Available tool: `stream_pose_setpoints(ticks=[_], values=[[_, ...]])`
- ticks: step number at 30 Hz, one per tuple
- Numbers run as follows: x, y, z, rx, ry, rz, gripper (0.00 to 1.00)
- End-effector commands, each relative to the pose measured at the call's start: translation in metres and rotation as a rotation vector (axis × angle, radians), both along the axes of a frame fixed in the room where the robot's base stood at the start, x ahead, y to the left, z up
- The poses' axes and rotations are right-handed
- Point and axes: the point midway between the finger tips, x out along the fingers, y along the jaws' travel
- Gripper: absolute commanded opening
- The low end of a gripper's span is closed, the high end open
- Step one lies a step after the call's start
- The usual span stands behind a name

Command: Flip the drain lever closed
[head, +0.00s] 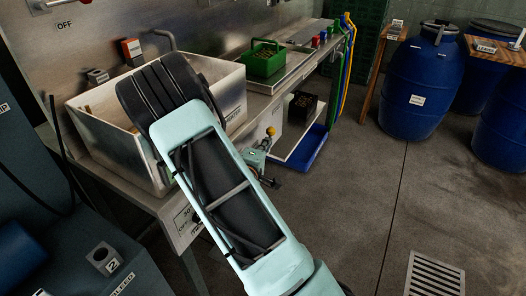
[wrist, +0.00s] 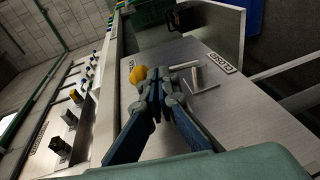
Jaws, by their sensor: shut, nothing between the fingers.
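The drain lever's yellow ball knob (wrist: 138,73) shows in the wrist view, just left of my fingertips. It also shows in the head view (head: 270,131), just right of my arm. A bare metal T-shaped piece (wrist: 203,79) stands to the right of the fingertips on the same steel panel. How it joins the knob is hidden behind my fingers. A label (wrist: 219,63) on the panel's right appears to read CLOSED; a second label (wrist: 131,64) by the knob is partly covered. My gripper (wrist: 172,84) is shut and empty, close to the knob; contact cannot be told.
A large white bin (head: 105,138) stands on the steel bench behind my arm. A green basket (head: 264,62) sits farther along. A blue tray (head: 307,148) lies below. Blue barrels (head: 416,85) stand at the right. The floor between (head: 345,200) is open, with a drain grate (head: 434,274).

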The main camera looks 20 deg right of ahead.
Motion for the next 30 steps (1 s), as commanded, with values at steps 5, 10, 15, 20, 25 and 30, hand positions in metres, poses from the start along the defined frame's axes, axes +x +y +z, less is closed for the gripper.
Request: stream_pose_setpoints(ticks=[5,10,15,20,25,30], values=[[0.0035,-0.003,-0.0006,0.0,0.0,0.0,0.0],[0.0033,-0.0027,-0.0004,0.0,0.0,0.0,0.0],[0.0034,-0.003,0.001,0.005,0.002,0.0,0.0],[0.0046,-0.0047,0.0044,0.03,0.021,-0.001,0.0],[0.0053,-0.0055,0.0031,0.048,0.035,0.0,0.0],[0.0063,-0.0067,0.004,0.067,0.05,0.0,0.0]])
